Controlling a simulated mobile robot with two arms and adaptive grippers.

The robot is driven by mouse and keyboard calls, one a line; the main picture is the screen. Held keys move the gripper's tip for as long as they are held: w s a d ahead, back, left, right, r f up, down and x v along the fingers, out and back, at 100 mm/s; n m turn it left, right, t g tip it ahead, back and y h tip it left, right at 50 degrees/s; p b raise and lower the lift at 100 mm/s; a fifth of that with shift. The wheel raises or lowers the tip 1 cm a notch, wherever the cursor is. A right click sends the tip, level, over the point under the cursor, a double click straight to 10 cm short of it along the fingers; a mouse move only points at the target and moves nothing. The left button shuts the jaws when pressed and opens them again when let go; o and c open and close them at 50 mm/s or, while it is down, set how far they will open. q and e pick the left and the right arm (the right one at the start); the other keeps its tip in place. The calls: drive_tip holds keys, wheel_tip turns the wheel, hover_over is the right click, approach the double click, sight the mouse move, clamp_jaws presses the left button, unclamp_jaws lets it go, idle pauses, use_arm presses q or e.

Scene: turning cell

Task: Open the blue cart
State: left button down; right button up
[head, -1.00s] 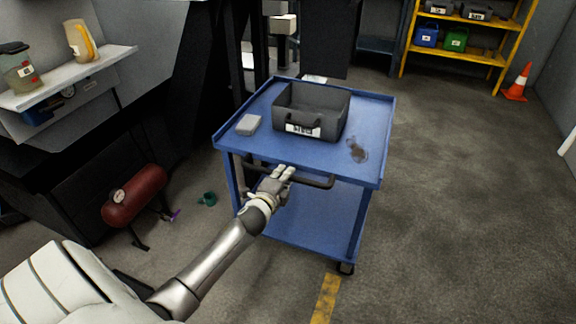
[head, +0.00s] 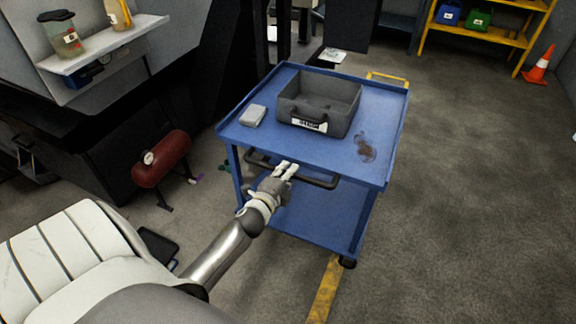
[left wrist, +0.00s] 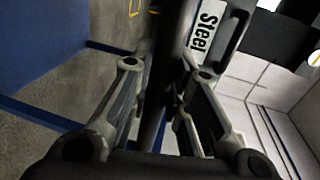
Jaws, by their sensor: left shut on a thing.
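The blue cart (head: 320,158) stands in the middle of the head view, with a flat top, a lower shelf and a dark handle bar (head: 318,182) along its near side. My left gripper (head: 286,170) is at that handle, left of its middle, with its fingers closed around the bar. In the left wrist view the dark bar (left wrist: 155,85) runs between the two fingers (left wrist: 160,100). A grey bin (head: 318,100) with a white label, a small grey block (head: 252,115) and a brown stain (head: 365,147) are on the cart's top. My right gripper does not show.
A red tank (head: 162,158) on legs stands left of the cart, below a white wall shelf (head: 105,43). Yellow shelving (head: 485,35) and an orange cone (head: 539,65) are at the back right. The floor right of the cart is open. A yellow line (head: 326,290) runs in front.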

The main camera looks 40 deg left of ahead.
use_arm(q)
drive_tip(key=c, duration=1.4)
unclamp_jaws()
drive_tip(key=shift+o, duration=0.2)
drive_tip(key=v, duration=1.2)
